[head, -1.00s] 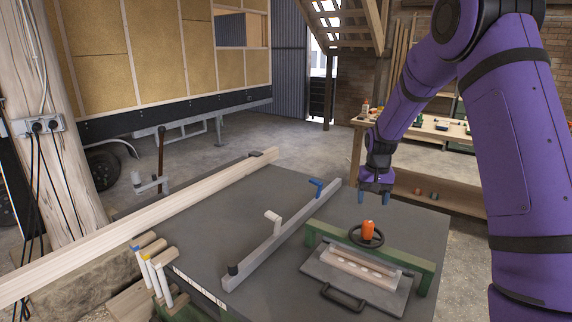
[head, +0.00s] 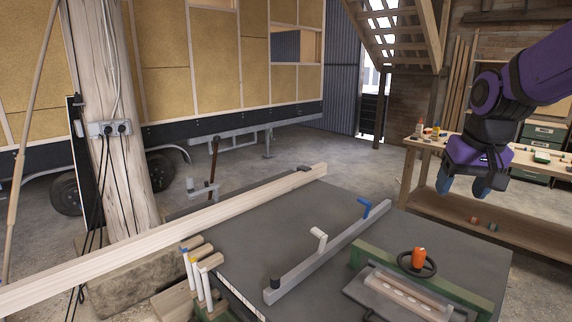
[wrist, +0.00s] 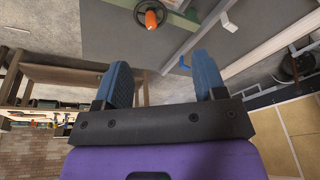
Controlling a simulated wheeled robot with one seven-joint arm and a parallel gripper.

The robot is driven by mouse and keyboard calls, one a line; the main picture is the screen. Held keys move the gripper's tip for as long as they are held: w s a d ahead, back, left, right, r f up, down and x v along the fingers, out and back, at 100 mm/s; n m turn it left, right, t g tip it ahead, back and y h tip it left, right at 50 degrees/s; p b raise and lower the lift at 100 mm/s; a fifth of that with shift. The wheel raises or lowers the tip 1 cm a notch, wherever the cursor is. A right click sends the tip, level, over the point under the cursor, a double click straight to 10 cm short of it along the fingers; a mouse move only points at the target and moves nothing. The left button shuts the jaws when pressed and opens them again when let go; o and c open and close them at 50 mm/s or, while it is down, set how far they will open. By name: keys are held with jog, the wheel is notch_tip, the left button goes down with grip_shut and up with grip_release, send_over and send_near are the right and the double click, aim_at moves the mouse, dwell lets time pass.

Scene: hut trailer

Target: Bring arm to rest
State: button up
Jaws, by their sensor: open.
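My gripper (head: 463,186) hangs from my purple arm at the right of the head view, above and beyond the right side of the grey worktable (head: 330,215). In the wrist view my gripper (wrist: 165,85) shows two blue fingers spread apart with nothing between them. It touches nothing. An orange object (head: 419,257) sits at a dark ring-shaped handwheel (head: 431,268) on the table, well below the gripper. Both also show at the top of the wrist view, where the orange piece (wrist: 151,19) is clear.
A long wooden beam (head: 200,220) lies across the table's far left side. A grey rail (head: 325,255) with white and blue handles crosses the tabletop. A wooden workbench (head: 470,205) with small items stands behind my gripper. Open floor lies beyond the table.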

jog(key=s+a+r+n+t, duration=0.1)
jog(key=s, duration=0.8)
jog(key=s+a+r+t, duration=0.1)
jog(key=s+a, duration=0.1)
jog(key=s, duration=0.8)
jog(key=shift+r+n, duration=0.35)
jog(key=shift+n, duration=0.05)
